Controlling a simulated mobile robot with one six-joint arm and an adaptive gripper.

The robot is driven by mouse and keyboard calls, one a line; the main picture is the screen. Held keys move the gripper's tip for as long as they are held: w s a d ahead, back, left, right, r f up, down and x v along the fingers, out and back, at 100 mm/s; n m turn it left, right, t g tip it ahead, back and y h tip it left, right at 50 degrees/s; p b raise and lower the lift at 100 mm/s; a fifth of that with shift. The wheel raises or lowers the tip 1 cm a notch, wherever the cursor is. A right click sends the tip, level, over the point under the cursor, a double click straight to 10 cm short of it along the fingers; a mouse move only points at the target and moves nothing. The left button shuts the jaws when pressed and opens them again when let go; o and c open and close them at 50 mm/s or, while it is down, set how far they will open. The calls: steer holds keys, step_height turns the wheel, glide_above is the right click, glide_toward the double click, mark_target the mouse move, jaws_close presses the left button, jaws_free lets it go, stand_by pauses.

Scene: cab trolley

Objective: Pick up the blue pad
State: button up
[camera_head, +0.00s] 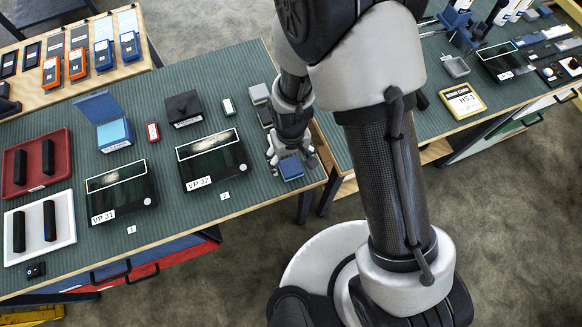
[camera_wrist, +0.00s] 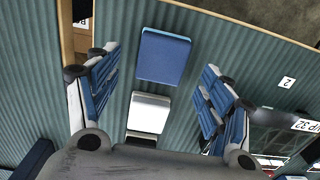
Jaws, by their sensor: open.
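The blue pad (camera_head: 291,168) lies flat on the green ribbed mat, near the right front edge of the left table. I cannot tell the exact height of the fingertips over the mat.
A pale grey block (camera_wrist: 149,112) lies just below the pad in the wrist view. The black panel VP 32 (camera_head: 212,159) lies to the left of my gripper. An open blue box (camera_head: 114,131) stands farther left. A gap separates this table from the right one.

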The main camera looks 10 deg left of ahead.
mark_target(290, 165)
step_height(290, 165, down, 4)
steer(key=shift+r+b, duration=0.2)
steer(key=shift+b, duration=0.3)
steer(key=shift+r, duration=0.1)
steer(key=shift+c, duration=0.5)
steer(key=c, duration=1.2)
steer(key=shift+o, duration=0.2)
step_height(290, 165, up, 20)
steer(key=p, duration=0.6)
